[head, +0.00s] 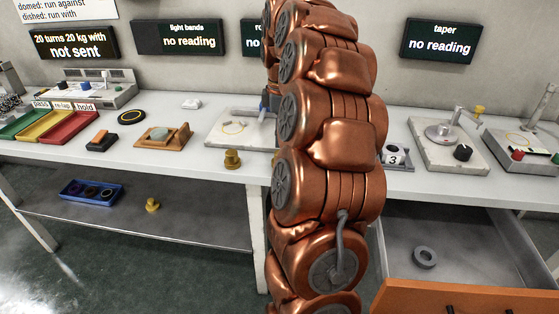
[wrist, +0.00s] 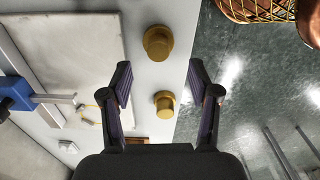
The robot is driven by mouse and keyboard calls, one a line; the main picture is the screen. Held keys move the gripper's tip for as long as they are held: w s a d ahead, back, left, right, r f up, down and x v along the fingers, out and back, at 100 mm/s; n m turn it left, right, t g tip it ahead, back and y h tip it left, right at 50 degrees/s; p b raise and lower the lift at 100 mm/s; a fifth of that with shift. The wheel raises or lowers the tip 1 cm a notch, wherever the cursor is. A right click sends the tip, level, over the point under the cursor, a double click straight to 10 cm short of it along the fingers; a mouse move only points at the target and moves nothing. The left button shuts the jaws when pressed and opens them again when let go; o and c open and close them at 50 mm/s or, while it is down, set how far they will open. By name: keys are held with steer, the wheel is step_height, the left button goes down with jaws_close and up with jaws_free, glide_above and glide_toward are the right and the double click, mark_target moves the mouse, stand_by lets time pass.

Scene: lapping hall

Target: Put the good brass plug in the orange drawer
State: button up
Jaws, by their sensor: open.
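Two brass plugs stand near the front edge of the bench. One brass plug (head: 232,158) shows whole in the head view; the other brass plug (head: 275,158) is mostly hidden by my arm. In the wrist view, one plug (wrist: 164,103) appears between my fingers and another plug (wrist: 157,42) ahead of the fingertips. My gripper (wrist: 158,72) is open and holds nothing. A third brass plug (head: 152,204) is on the lower shelf, and a brass piece (head: 479,110) is near the taper gauge. I cannot tell which is good. The orange drawer (head: 470,298) is pulled open at right.
A grey ring (head: 425,257) lies in the drawer, with free room around it. Green, yellow and red trays (head: 70,127) stand at left. A blue tray of rings (head: 92,193) is on the shelf. A pale plate (wrist: 85,50) lies left of the plugs. Screens show "no reading" and "not sent".

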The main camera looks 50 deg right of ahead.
steer(key=shift+w+f, duration=0.2)
steer(key=shift+f, duration=3.35)
steer(key=shift+c, duration=0.4)
jaws_close()
